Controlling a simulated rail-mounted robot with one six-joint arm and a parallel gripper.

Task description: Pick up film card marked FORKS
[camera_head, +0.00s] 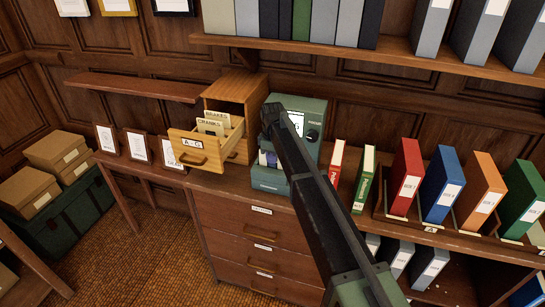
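No card that I can read as FORKS shows. The drawer front bears a label that seems to read A-C. Cream cards stand inside it; one tab (209,123) reads CRANKS and one behind seems to read BRAKES. My gripper (270,112) is at the far end of my dark arm, in front of the green machine, right of the open drawer. Its fingers are too small and dark to tell open or shut.
The green machine (315,110) with a pale screen stands right of the cabinet, partly hidden by my arm. Several coloured binders (404,178) stand at the right. A shelf (340,47) of books hangs above. Framed cards (138,146) stand at the left.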

